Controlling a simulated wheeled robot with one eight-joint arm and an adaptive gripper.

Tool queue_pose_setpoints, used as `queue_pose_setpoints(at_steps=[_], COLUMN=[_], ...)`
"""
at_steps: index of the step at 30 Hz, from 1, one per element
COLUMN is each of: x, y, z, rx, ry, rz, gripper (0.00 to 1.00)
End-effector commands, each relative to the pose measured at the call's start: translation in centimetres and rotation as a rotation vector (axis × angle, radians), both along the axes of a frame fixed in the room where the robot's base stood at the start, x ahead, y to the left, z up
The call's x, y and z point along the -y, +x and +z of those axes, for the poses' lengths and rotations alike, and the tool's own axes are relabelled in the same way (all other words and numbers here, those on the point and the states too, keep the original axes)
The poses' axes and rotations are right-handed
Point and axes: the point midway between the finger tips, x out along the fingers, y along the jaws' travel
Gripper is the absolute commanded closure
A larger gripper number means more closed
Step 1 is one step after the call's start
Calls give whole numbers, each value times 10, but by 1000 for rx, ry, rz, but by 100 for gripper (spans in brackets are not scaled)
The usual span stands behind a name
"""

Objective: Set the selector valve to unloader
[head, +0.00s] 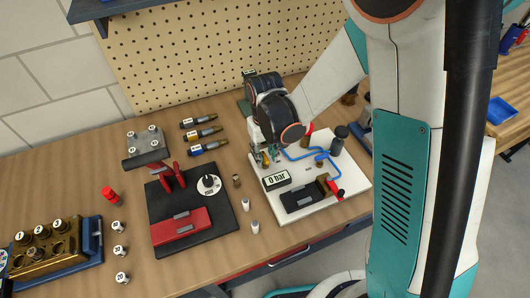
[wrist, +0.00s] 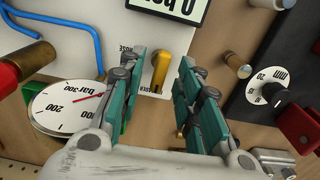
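The selector valve shows as a yellow lever (wrist: 161,66) on a white panel (wrist: 138,18) in the wrist view. Small dark labels stand beside it; one appears to read HOSE upside down, and the other is too small to read surely. My gripper (wrist: 160,76) is open, with one teal finger on each side of the lever and visible gaps to it. In the head view my gripper (head: 266,154) is over the left back part of the white board (head: 328,208), and the lever is not clear there.
A round pressure gauge (wrist: 72,108), a blue pipe (wrist: 75,25) and a red-and-brass fitting (wrist: 25,68) stand close left of my fingers. A 0 bar display (head: 277,180) sits on the board. A black mat (head: 222,222) with a dial lies left of the board.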

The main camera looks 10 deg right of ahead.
Motion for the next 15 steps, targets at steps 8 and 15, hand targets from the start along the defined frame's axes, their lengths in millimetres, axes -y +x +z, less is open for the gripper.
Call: queue_pose_setpoints(at_steps=[8, 15], x=[0, 0], y=[0, 0], z=[27, 73], rx=[0, 0], ry=[0, 0], rz=[0, 0], gripper=[68, 68])
